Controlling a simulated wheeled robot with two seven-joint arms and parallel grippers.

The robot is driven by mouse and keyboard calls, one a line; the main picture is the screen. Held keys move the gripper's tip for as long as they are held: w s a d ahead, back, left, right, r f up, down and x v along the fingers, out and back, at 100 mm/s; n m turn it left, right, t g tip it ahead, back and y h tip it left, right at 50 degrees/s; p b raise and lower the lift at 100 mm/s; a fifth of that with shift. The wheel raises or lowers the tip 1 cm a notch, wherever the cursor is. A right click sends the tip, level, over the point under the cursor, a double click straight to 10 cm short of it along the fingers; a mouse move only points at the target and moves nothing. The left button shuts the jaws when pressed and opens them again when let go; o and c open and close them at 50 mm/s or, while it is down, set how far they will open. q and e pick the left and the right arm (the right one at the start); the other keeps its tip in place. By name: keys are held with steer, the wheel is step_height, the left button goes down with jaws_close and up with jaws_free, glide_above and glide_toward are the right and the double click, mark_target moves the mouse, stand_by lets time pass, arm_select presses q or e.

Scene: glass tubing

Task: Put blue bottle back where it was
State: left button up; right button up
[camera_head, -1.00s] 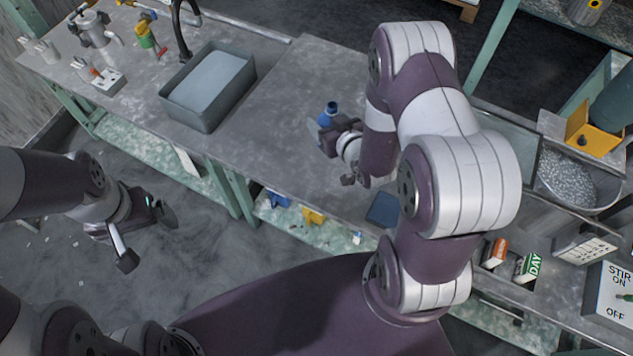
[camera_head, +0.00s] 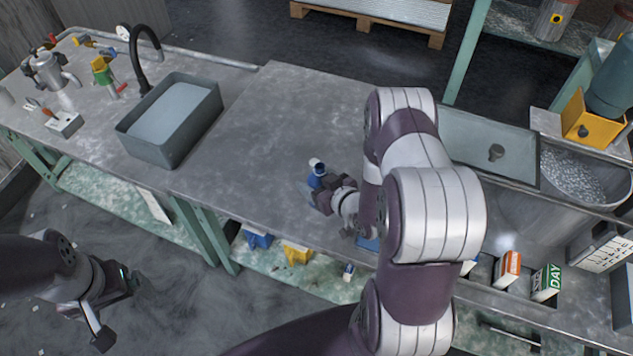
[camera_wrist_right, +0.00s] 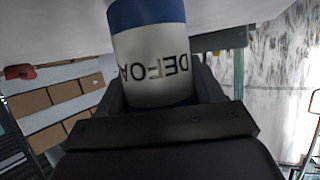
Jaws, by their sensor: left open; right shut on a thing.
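A blue bottle (camera_head: 319,172) is in the jaws of my right gripper (camera_head: 321,190) over the bare middle of the grey bench, right of the sink. In the head view it is small and partly hidden by the gripper; whether it touches the bench is unclear. In the right wrist view the bottle (camera_wrist_right: 155,65) fills the gap between the fingers, with a blue band and a white label whose letters appear upside down. My left gripper (camera_head: 118,310) is open and empty, low at the left, in front of the bench.
A grey sink (camera_head: 150,150) with a black tap (camera_head: 148,45) lies to the left. Small cartons (camera_head: 508,268) stand at the right front. A tray (camera_head: 490,145) and a yellow holder (camera_head: 580,122) are at the right. The bench top (camera_head: 280,110) behind the bottle is clear.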

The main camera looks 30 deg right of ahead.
steer(key=o, duration=1.1)
steer(key=shift+f, duration=0.1)
steer(key=shift+o, duration=0.2)
